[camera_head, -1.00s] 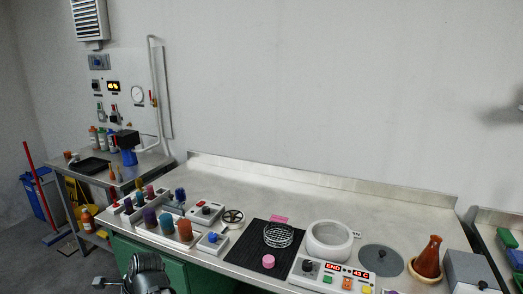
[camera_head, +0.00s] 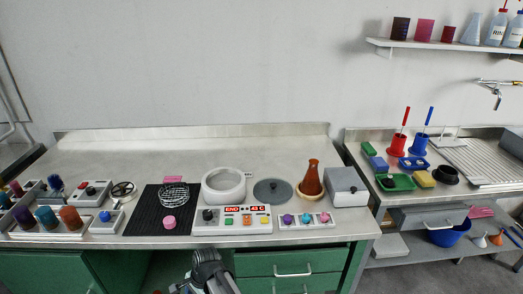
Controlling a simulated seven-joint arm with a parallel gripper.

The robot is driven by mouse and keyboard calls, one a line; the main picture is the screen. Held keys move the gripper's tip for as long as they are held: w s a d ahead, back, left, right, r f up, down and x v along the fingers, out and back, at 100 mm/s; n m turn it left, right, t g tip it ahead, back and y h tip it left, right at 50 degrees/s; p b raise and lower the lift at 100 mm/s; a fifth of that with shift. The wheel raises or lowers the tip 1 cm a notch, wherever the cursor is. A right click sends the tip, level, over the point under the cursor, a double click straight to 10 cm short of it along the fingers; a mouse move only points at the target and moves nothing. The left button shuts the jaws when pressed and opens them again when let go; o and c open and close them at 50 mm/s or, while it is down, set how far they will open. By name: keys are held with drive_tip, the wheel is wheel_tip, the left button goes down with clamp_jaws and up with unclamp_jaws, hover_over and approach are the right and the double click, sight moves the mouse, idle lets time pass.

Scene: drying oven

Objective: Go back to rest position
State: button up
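Part of my arm's dark grey end (camera_head: 207,268) shows at the bottom middle of the head view, in front of the bench edge and below the worktop. Its fingers cannot be made out, so I cannot tell whether it is open or shut. The drying oven (camera_head: 223,203) is a white round body, open at the top, behind a control panel (camera_head: 262,229) whose red display reads END and 43 C. A grey round lid (camera_head: 272,199) with a knob lies flat on the bench to its right. A wire basket (camera_head: 174,194) stands on a black mat (camera_head: 147,220) to its left.
A pink round piece (camera_head: 169,222) is on the mat. Racked coloured bottles (camera_head: 70,217) stand at the left. A brown flask (camera_head: 312,177) and grey box (camera_head: 346,186) stand at the right, beyond them a sink bench (camera_head: 465,160). The bench's back strip (camera_head: 200,150) is clear.

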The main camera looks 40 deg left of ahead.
drive_tip(key=w+d+f+h, duration=0.1)
drive_tip(key=w+d+f, duration=0.5)
drive_tip(key=w+d, duration=0.45)
drive_tip(key=w+d+f, duration=0.7)
drive_tip(key=d, duration=0.7)
drive_tip(key=w+d+f+h, duration=0.1)
drive_tip(key=d+f, duration=0.2)
drive_tip(key=d, duration=0.6)
drive_tip(key=w+d+f, duration=0.1)
drive_tip(key=d+f, duration=0.2)
drive_tip(key=d, duration=0.7)
drive_tip(key=s+d+f+g, duration=0.2)
drive_tip(key=s+d, duration=0.5)
drive_tip(key=d, duration=0.5)
drive_tip(key=s+d+f+g, duration=0.1)
drive_tip(key=s+d+f, duration=0.1)
drive_tip(key=s+d, duration=0.5)
drive_tip(key=d, duration=0.5)
drive_tip(key=shift+s+d+g, duration=0.2)
drive_tip(key=shift+d+g, duration=0.05)
drive_tip(key=shift+g, duration=0.15)
drive_tip(key=shift+f, duration=0.1)
